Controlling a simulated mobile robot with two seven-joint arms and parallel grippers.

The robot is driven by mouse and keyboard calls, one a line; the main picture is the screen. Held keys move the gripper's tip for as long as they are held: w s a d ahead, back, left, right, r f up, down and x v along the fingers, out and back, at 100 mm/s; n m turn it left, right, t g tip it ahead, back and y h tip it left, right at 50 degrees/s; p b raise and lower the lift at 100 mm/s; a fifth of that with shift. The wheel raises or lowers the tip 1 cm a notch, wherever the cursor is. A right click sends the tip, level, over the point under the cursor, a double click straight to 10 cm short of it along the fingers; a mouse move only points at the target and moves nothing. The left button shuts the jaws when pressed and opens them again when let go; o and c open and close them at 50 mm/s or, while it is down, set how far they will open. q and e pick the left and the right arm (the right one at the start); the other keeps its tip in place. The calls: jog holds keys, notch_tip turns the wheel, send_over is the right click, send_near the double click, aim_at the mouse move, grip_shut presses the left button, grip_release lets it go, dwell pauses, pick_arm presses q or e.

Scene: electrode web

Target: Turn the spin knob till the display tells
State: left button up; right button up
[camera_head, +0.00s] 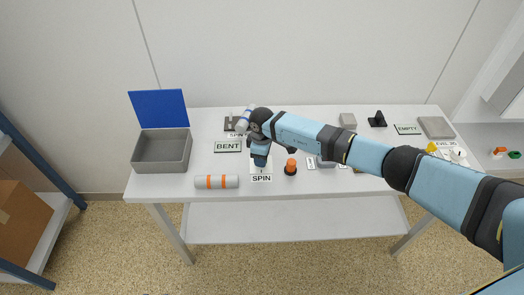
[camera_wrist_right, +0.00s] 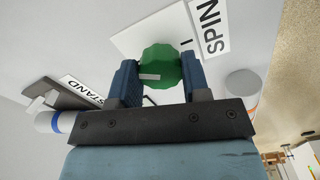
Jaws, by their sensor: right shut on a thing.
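The spin knob (camera_wrist_right: 158,64) is a green, many-sided knob with a pale bar mark, on a white plate (camera_wrist_right: 132,30) beside a SPIN label (camera_wrist_right: 210,27). My right gripper (camera_wrist_right: 160,72) has its two blue fingers on either side of the knob, shut on it. In the head view my right gripper (camera_head: 260,160) points down over the plate and hides the knob; the SPIN label (camera_head: 261,178) shows in front. A panel reading BENT (camera_head: 228,146) stands to the left. My left gripper is not in view.
A grey box with a blue lid (camera_head: 162,150) stands at the table's left. A silver cylinder with orange bands (camera_head: 216,182) lies near the front edge. An orange-topped button (camera_head: 291,166) is right of the knob. An EMPTY panel (camera_head: 408,129) is at the far right.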

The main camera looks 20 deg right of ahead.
jog(key=shift+r+m+p, duration=0.15)
jog(key=shift+m+p, duration=0.55)
jog(key=shift+m, duration=0.3)
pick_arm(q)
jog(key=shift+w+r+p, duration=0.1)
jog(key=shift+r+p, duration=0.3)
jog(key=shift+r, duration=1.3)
pick_arm(e)
jog(key=shift+m, duration=0.6)
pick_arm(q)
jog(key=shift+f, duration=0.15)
pick_arm(e)
jog(key=o, duration=0.8)
jog(key=shift+o, duration=0.7)
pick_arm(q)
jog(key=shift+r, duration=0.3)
pick_arm(e)
notch_tip(320, 180, up, 14)
jog(key=shift+f, duration=0.2)
